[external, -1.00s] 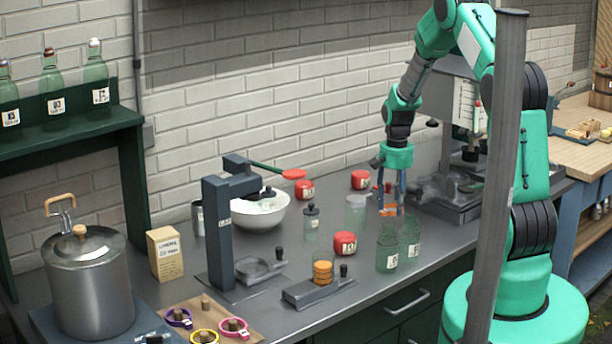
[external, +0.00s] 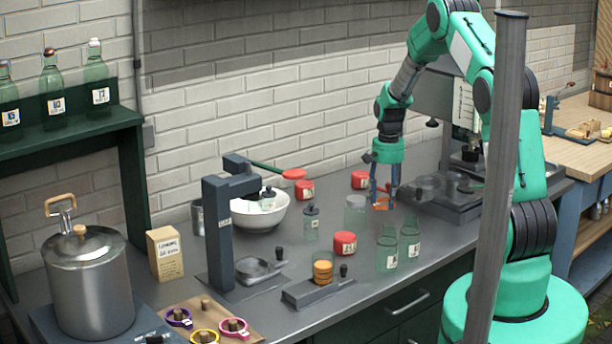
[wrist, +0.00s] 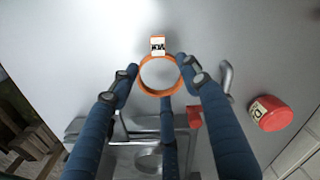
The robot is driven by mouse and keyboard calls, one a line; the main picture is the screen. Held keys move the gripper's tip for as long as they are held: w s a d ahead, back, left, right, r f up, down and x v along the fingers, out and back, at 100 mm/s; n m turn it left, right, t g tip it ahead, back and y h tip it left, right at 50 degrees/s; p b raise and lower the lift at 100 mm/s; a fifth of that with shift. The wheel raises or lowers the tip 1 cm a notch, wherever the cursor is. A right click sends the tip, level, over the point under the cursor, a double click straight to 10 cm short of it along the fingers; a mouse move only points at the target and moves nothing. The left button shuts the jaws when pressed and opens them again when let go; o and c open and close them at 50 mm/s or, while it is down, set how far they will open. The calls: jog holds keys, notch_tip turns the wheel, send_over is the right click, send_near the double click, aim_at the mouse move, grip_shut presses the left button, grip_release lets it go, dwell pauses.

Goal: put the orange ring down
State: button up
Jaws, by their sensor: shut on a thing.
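The orange ring (external: 379,207) is held at the fingertips of my gripper (external: 381,199), over the grey counter (external: 440,240). In the wrist view the ring (wrist: 159,94) lies between the blue fingers of my gripper (wrist: 158,72), which press on its outside. A small white label with dark print shows at the ring's far edge. The ring looks level and close to the counter top; I cannot tell whether it touches it.
A red-lidded jar (external: 359,180) and a clear jar (external: 355,213) stand left of my gripper. Green glass bottles (external: 387,250) and another red jar (external: 345,243) stand in front. A grey metal device (external: 440,190) is close on the right. Bare counter lies between.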

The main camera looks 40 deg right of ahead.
aim_at(385, 216)
jog(key=shift+f, duration=1.7)
jog(key=shift+f, duration=0.2)
jog(key=o, duration=0.7)
jog(key=shift+o, duration=0.2)
jog(key=shift+r, duration=0.2)
notch_tip(385, 216, up, 12)
jog(key=shift+p, duration=0.4)
